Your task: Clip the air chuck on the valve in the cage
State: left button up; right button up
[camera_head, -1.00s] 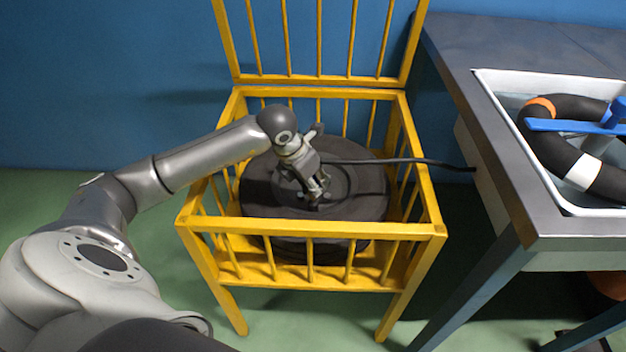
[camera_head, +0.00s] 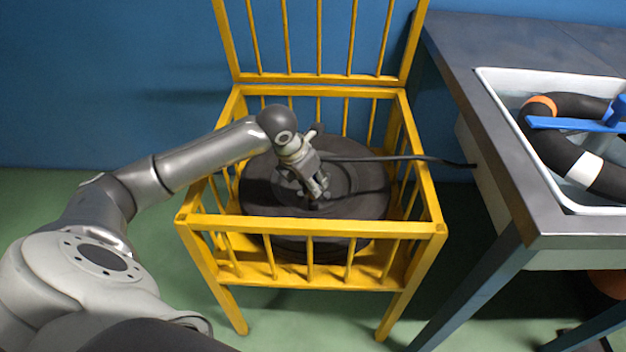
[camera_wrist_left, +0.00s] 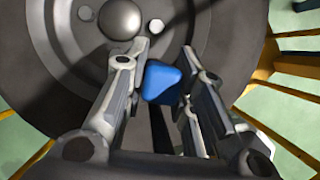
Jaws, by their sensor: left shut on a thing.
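The yellow cage (camera_head: 310,228) stands open with its barred lid raised at the back. A dark wheel (camera_head: 360,200) lies flat inside it; its hub shows in the left wrist view (camera_wrist_left: 120,18). My left gripper (camera_head: 318,196) reaches down into the cage over the wheel. In the left wrist view, its fingers (camera_wrist_left: 165,62) are shut on a blue piece (camera_wrist_left: 162,84), which I take to be the air chuck. A black hose (camera_head: 400,159) runs from near the gripper to the right, out of the cage. I cannot make out the valve; the gripper and chuck may hide it. My right gripper is not in view.
A grey bench (camera_head: 505,180) stands right of the cage, with a white basin (camera_head: 500,110) set in it. A dark tube with orange and white bands (camera_head: 550,150) lies in the basin under a blue handle (camera_head: 570,125). Green floor is clear at the left.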

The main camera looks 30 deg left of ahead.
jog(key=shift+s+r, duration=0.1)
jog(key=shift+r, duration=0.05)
pick_arm(q)
jog(key=shift+f, duration=0.15)
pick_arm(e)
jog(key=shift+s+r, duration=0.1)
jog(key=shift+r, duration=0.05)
pick_arm(q)
jog(key=shift+f+b, duration=0.3)
jog(key=shift+b, duration=0.1)
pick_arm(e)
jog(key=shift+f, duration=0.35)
pick_arm(q)
jog(key=o, duration=1.1)
jog(key=shift+o, duration=1.1)
